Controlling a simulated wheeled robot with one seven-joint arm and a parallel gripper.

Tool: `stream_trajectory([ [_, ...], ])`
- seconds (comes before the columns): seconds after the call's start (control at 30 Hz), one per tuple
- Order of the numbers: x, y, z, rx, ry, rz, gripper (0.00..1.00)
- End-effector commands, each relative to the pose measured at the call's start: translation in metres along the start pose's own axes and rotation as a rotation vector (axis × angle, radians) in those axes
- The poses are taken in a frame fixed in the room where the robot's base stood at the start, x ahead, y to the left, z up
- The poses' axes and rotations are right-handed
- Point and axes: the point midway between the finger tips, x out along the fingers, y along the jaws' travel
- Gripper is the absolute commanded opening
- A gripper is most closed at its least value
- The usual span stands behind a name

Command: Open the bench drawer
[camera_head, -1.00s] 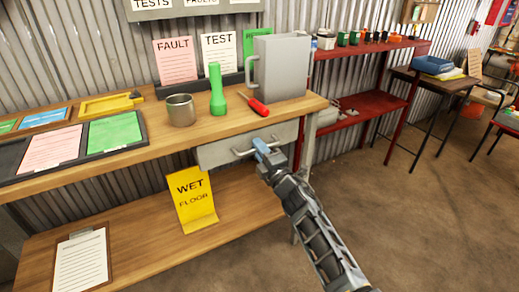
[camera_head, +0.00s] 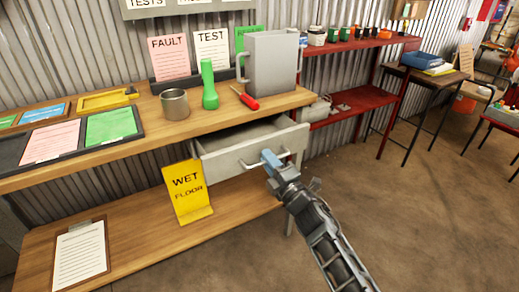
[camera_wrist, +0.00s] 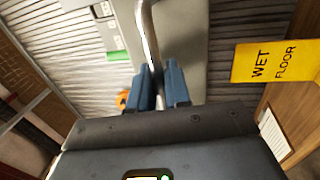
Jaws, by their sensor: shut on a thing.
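The bench drawer (camera_head: 233,164) is a grey drawer under the wooden bench top, and it stands partly pulled out with its hollow inside showing. Its metal bar handle (camera_head: 250,164) runs across the front; the handle also shows in the wrist view (camera_wrist: 148,35), passing between my fingers. My gripper (camera_head: 271,160) is shut on the handle near its right end. In the wrist view its two blue fingertips (camera_wrist: 161,85) sit on either side of the bar. The drawer's inside looks empty where it can be seen.
On the bench (camera_head: 145,142) stand a metal mug (camera_head: 175,106), green torch (camera_head: 209,88), red screwdriver (camera_head: 247,101) and grey jug (camera_head: 270,65). A yellow wet floor sign (camera_head: 187,193) stands on the lower shelf, close to the drawer's left side.

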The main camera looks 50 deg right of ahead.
Motion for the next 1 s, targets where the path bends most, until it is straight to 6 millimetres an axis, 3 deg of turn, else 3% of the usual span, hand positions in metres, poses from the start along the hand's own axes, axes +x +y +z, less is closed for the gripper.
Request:
stream_trajectory([
  [0.03, -0.017, 0.001, -0.001, -0.001, 0.001, -0.004, 0.0],
  [0.2, -0.056, 0.008, 0.0, -0.001, 0.001, -0.003, 0.0],
  [0.4, -0.084, 0.013, 0.0, 0.0, 0.0, -0.003, 0.0],
  [0.9, -0.093, 0.016, 0.0, 0.0, 0.0, -0.002, 0.0],
  [0.93, -0.093, 0.016, 0.0, 0.0, 0.0, -0.002, 0.18],
  [1.0, -0.093, 0.016, 0.0, 0.0, 0.0, -0.002, 0.25],
])
